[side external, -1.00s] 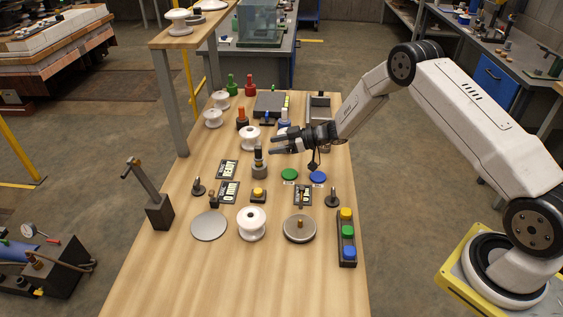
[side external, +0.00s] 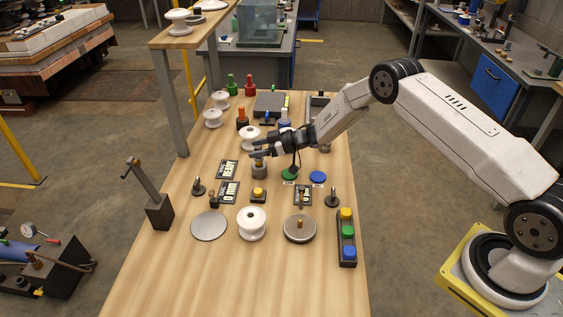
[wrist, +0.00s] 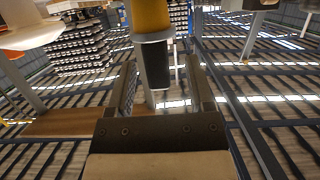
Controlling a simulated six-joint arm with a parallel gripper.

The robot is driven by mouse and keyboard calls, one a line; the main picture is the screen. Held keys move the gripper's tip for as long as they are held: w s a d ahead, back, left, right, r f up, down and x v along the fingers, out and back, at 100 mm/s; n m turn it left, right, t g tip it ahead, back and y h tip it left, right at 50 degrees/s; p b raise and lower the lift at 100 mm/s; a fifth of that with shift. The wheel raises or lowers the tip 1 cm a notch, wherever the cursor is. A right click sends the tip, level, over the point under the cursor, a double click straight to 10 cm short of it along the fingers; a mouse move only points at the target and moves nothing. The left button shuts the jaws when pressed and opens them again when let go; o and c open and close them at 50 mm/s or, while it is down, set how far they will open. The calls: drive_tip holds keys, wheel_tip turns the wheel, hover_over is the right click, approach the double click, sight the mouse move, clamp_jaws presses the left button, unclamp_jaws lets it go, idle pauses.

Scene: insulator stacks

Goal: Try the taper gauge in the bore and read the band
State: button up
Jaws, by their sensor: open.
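The taper gauge appears to be the upright piece with a black top and a yellow part (side external: 259,162), standing in a grey round holder (side external: 259,173). My gripper (side external: 254,151) is open at its upper part, fingers pointing left. In the wrist view the black, grey and yellow piece (wrist: 152,50) shows between and beyond the open fingers (wrist: 160,78); contact cannot be told. A white spool-shaped insulator (side external: 251,223) stands at the front middle. Another white insulator (side external: 249,133) is behind my gripper, partly covered. I cannot tell which insulator's bore is meant.
A grey disc (side external: 209,226) and a round plate with a brass peg (side external: 299,229) flank the front insulator. A yellow button (side external: 258,194), printed cards (side external: 229,192), dark posts (side external: 332,195) and a button box (side external: 347,252) stand nearby. The front of the table is clear.

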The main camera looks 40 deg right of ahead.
drive_tip(key=shift+x, duration=0.9)
clamp_jaws()
